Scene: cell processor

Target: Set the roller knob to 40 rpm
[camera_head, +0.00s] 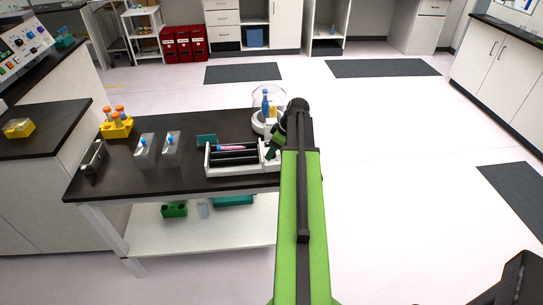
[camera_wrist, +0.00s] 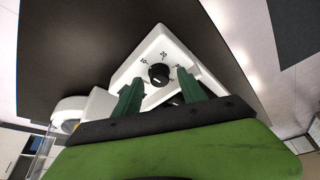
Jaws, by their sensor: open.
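The roller (camera_head: 235,171) is a white device with dark rollers and stands near the right end of the dark bench in the head view. A pink tube (camera_head: 231,148) lies on its rollers. In the wrist view its white end panel (camera_wrist: 150,47) carries a round black knob (camera_wrist: 159,73), with the marks 10 and 20 readable beside it. The knob's pointer setting is too small to tell. My gripper (camera_wrist: 159,78) is open, its two green fingers on either side of the knob in the picture; I cannot tell if they touch it. In the head view my arm hides the panel and knob.
A clear domed device (camera_head: 268,103) with a blue bottle stands just behind the roller. A yellow rack (camera_head: 116,125) with orange-capped tubes and two clear containers stand further left on the bench (camera_head: 110,177). The floor right of the bench is free.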

